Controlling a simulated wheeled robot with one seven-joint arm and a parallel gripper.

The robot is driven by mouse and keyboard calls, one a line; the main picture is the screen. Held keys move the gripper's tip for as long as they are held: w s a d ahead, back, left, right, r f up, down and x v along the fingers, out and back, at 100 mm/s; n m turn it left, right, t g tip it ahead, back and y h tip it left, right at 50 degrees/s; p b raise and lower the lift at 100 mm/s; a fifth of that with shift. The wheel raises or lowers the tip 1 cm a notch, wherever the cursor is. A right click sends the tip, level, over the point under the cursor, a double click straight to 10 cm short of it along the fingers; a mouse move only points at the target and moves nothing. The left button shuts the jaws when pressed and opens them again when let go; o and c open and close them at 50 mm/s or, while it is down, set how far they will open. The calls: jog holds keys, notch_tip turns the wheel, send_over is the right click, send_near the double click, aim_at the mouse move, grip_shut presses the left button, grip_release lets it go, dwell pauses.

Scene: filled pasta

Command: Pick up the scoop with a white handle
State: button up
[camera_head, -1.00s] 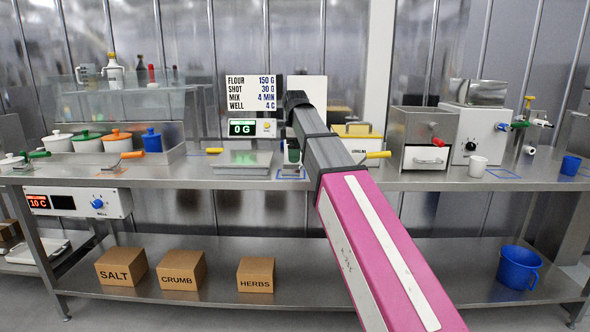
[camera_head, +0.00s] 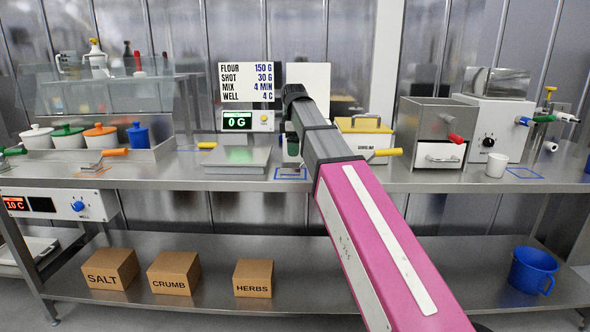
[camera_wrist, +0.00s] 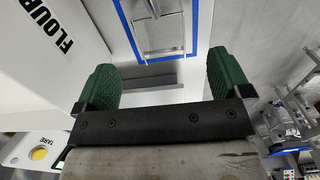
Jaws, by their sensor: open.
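In the wrist view, a shiny metal scoop pan (camera_wrist: 168,28) lies inside a blue outline at the top, beyond my fingertips. Its handle is not clear. A pale strip shows between my fingers, but I cannot tell whether it is a white handle. My gripper (camera_wrist: 153,82) is open, with one green finger on each side and nothing plainly held. In the head view, my gripper (camera_head: 292,148) is low over the table beside the scale, near the blue outline (camera_head: 291,173). My gripper and arm hide part of that spot.
A scale (camera_head: 236,156) stands left of my gripper, with a lettered board (camera_head: 246,83) behind. A yellow-lidded box (camera_head: 362,135) and a steel drawer unit (camera_head: 432,122) stand to the right. Orange-handled (camera_head: 115,152) and yellow-handled (camera_head: 207,146) tools lie to the left. The steel table (camera_head: 160,172) has clear patches.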

aim_at(293, 165)
jog(key=shift+f, duration=3.85)
jog(key=c, duration=1)
